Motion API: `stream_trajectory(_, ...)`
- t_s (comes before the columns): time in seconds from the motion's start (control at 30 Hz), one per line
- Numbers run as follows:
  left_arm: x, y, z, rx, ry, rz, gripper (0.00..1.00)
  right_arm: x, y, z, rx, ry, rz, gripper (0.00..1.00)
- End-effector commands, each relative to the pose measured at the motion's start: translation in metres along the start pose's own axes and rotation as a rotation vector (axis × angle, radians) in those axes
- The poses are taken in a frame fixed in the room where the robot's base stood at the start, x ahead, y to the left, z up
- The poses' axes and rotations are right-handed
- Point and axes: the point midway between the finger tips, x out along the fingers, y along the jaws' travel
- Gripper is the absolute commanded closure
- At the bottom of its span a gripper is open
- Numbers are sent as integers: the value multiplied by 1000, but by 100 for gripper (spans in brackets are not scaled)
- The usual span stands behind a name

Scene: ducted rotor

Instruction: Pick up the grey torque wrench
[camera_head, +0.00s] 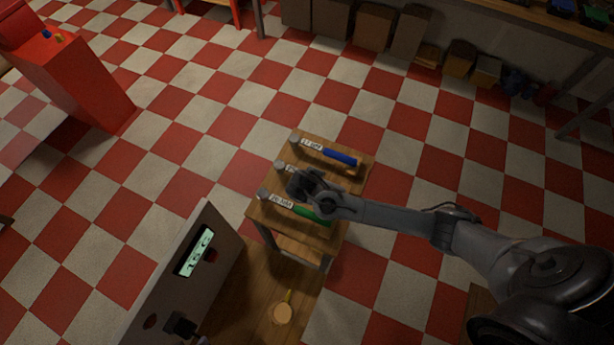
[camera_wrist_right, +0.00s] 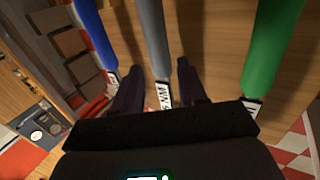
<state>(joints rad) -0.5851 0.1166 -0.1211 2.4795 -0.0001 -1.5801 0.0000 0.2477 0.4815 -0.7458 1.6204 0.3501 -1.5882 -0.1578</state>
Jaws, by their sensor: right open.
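Three torque wrenches lie side by side on a small wooden stand (camera_head: 265,214). The grey torque wrench (camera_wrist_right: 150,35) is the middle one; in the head view only its head and label end (camera_head: 281,166) show, and my arm hides the rest. My right gripper (camera_head: 303,184) is over it. In the right wrist view the open gripper (camera_wrist_right: 160,88) has one finger on each side of the grey wrench, near its label. I cannot tell whether the fingers touch it. My left gripper is not in view.
The blue wrench (camera_head: 340,158) lies on the far side of the grey one. The green wrench (camera_head: 310,213) lies on the near side. A panel with a lit display (camera_head: 197,252) stands at the lower left. Checkered floor surrounds the stand.

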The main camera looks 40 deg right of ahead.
Motion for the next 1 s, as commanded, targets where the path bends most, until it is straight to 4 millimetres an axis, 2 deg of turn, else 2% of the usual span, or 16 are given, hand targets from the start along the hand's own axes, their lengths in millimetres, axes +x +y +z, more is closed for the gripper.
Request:
stream_trajectory(0.1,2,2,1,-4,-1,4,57,12,0,0,0,-1,-1,58)
stream_trajectory(0.33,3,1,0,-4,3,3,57,24,-1,-2,1,0,-1,58)
stream_trajectory(0.7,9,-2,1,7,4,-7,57,65,0,-7,0,-1,0,58)
stream_trajectory(1.0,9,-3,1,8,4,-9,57,67,0,-7,-1,1,0,58)
